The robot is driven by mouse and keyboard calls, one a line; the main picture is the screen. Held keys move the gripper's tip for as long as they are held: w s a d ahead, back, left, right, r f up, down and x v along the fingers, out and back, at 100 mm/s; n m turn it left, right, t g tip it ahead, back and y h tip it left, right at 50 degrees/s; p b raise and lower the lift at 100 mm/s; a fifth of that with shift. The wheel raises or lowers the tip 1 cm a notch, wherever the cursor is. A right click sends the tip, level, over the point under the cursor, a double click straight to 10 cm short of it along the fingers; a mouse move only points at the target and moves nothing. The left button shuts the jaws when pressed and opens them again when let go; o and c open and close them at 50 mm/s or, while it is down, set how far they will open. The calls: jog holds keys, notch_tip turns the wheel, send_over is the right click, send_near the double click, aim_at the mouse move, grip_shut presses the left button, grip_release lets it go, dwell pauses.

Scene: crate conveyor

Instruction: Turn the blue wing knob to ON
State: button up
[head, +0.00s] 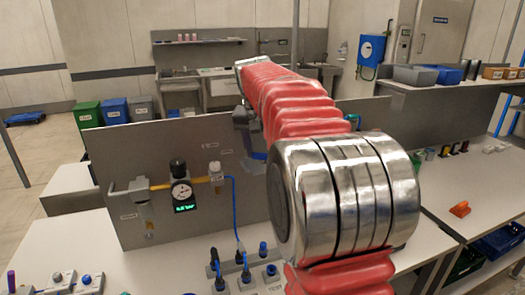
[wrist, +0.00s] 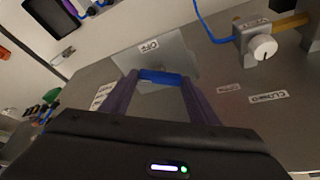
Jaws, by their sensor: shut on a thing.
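The blue wing knob (wrist: 160,77) shows in the wrist view as a short blue bar in front of a grey plate on the panel. My gripper (wrist: 161,84) has its two purple fingers shut on the knob, one at each end of the bar. A white label that seems to read OFF (wrist: 148,46) is just beyond the knob. Other small labels (wrist: 103,96) lie left of the fingers and are too small to read surely. In the head view my red-sleeved arm reaches to the panel and hides the knob.
The grey upright panel (head: 110,160) carries a pressure gauge (head: 181,194), a yellow pipe and a white round knob, which also shows in the wrist view (wrist: 264,46). Blue-capped fittings (head: 245,275) stand on the bench before it. My arm covers the panel's right part.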

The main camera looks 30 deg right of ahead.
jog(key=shift+c, duration=1)
jog(key=shift+n, duration=0.4)
jog(key=shift+s+d+n+t+y, duration=0.1)
jog(key=shift+n+t+y, duration=0.35)
jog(key=shift+n, duration=0.85)
jog(key=shift+d+n+t+y, duration=0.1)
jog(key=shift+n+t+y, duration=0.3)
jog(key=shift+n, duration=0.9)
jog(key=o, duration=1)
jog(key=shift+o, duration=0.2)
jog(key=v, duration=1.3)
jog(key=shift+d+r, duration=0.15)
jog(key=shift+r, duration=0.3)
